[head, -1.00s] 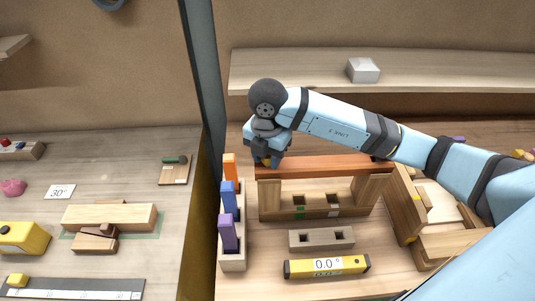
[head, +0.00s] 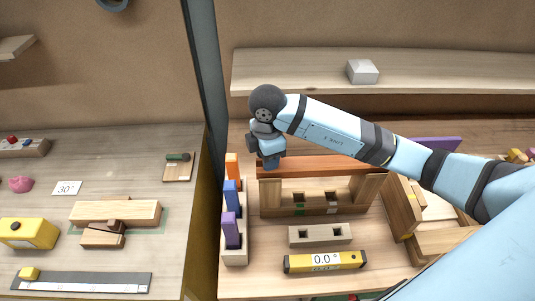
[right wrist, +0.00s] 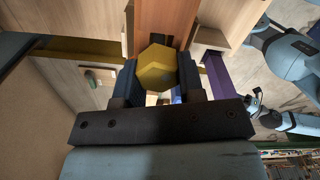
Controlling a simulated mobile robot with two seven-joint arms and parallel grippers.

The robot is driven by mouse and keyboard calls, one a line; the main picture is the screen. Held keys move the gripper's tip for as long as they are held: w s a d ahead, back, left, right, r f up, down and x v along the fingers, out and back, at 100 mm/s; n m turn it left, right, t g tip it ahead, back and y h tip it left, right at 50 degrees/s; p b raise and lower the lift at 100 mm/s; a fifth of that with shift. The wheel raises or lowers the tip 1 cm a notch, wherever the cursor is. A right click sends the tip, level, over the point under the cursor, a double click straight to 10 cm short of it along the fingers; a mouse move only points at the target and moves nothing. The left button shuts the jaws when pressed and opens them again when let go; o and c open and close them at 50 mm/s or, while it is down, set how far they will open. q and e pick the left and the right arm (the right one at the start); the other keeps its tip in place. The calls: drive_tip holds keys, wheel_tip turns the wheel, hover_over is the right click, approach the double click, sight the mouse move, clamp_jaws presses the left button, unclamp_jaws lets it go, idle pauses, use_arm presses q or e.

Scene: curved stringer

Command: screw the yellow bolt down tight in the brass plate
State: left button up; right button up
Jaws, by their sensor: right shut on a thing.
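The yellow bolt (right wrist: 157,68) shows its six-sided head in the right wrist view. My right gripper (right wrist: 157,80) has one finger on each side of this head and is shut on it. In the head view my right gripper (head: 271,163) points down at the left end of a reddish-brown board (head: 325,165), and the bolt is hidden there. The board also runs away beyond the bolt in the right wrist view (right wrist: 165,22). I cannot make out the brass plate; the gripper and bolt head cover that spot. My left gripper is not in view.
A rack with orange, blue and purple pegs (head: 232,200) stands close left of the gripper. A wooden frame (head: 320,197), a two-hole block (head: 320,236) and a yellow level (head: 325,261) lie in front. A dark post (head: 203,70) rises at the left.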

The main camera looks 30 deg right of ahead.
drive_tip(key=m+p, duration=0.3)
drive_tip(key=m, duration=0.1)
drive_tip(key=shift+a+f+m, duration=0.1)
drive_tip(key=shift+f+m, duration=0.15)
drive_tip(key=shift+m, duration=0.85)
drive_tip(key=shift+w+f+m, duration=0.1)
drive_tip(key=shift+f+m, duration=0.05)
drive_tip(key=shift+m, duration=0.75)
drive_tip(key=shift+d, duration=0.2)
drive_tip(key=o, duration=1.1)
drive_tip(key=shift+c, duration=0.2)
drive_tip(key=shift+w, duration=0.1)
